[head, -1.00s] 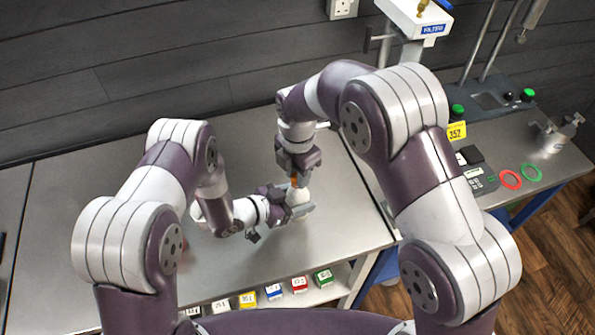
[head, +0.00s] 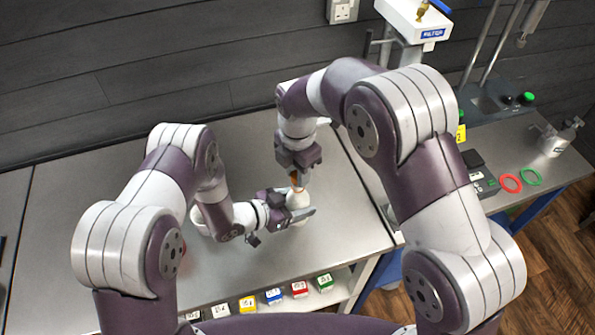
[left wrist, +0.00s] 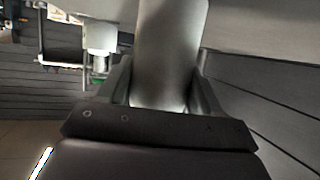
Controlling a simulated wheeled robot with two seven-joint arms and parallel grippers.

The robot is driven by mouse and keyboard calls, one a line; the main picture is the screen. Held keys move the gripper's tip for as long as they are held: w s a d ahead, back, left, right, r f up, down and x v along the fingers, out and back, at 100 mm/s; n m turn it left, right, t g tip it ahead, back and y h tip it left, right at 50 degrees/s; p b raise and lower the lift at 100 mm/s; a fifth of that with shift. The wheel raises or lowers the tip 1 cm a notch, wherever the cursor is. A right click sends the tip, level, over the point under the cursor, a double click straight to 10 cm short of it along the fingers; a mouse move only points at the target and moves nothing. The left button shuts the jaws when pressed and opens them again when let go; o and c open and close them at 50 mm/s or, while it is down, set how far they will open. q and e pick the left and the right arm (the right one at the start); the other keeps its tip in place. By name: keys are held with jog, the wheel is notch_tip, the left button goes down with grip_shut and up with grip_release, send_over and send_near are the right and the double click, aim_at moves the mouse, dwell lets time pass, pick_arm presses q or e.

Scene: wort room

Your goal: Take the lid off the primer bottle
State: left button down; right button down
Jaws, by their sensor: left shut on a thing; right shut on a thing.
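The primer bottle (head: 299,198) is white and stands upright above the bench in the head view. My left gripper (head: 297,214) is shut on its body from the left. In the left wrist view the pale, rounded bottle body (left wrist: 170,55) fills the space between the two dark fingers. My right gripper (head: 298,178) points down from above, shut on the small orange-brown lid (head: 293,172) just over the bottle's top. The fingers hide part of the lid, and I cannot tell whether it touches the neck.
The steel bench (head: 90,220) is mostly clear around the arms. Several small coloured boxes (head: 274,295) sit on a shelf below its front edge. On the right bench are a red ring (head: 510,183), a green ring (head: 531,177) and a metal vessel (head: 553,143). A white filter unit (head: 415,20) stands behind.

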notch_tip(320, 180, up, 3)
jog(key=shift+r, duration=0.5)
pick_arm(q)
jog(key=shift+c, duration=0.7)
grip_release()
pick_arm(e)
jog(key=shift+f+b, duration=0.75)
pick_arm(q)
jog(key=v, duration=1.2)
